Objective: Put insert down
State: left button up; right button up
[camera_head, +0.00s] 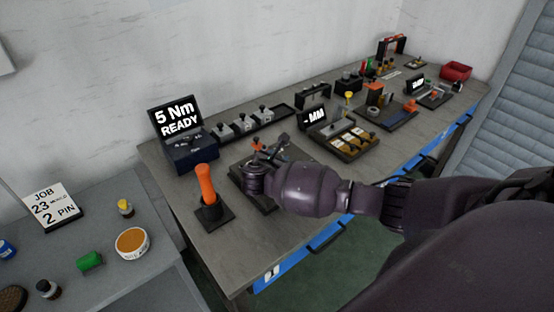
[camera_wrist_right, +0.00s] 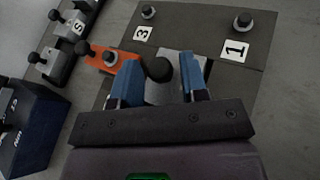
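A grey block, which looks like the insert (camera_wrist_right: 180,64), lies on the dark plate (camera_wrist_right: 200,28) with bolts numbered 3 and 1. A black ball knob (camera_wrist_right: 158,69) stands at the insert. My right gripper (camera_wrist_right: 160,84) has its two blue fingers apart on either side of the knob, with a gap visible at each side. An orange piece (camera_wrist_right: 98,57) with a bolt lies just left of the fingers. In the head view my right gripper (camera_head: 266,162) is over the plate and its wrist hides much of it. My left gripper is out of view.
An orange-handled tool (camera_head: 206,186) stands upright left of the plate. A rack of knobbed blocks (camera_head: 242,124) and a "5 Nm READY" display (camera_head: 176,119) are behind. A "MM" display (camera_head: 313,118) and several fixtures fill the bench to the right.

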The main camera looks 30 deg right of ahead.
jog(key=shift+o, duration=0.9)
jog(key=shift+s+a+r, duration=0.1)
jog(key=shift+a, duration=0.1)
jog(key=p+v, duration=0.1)
jog(key=v, duration=1)
jog(key=shift+s+a+r, duration=0.15)
jog(key=shift+s+a, duration=0.05)
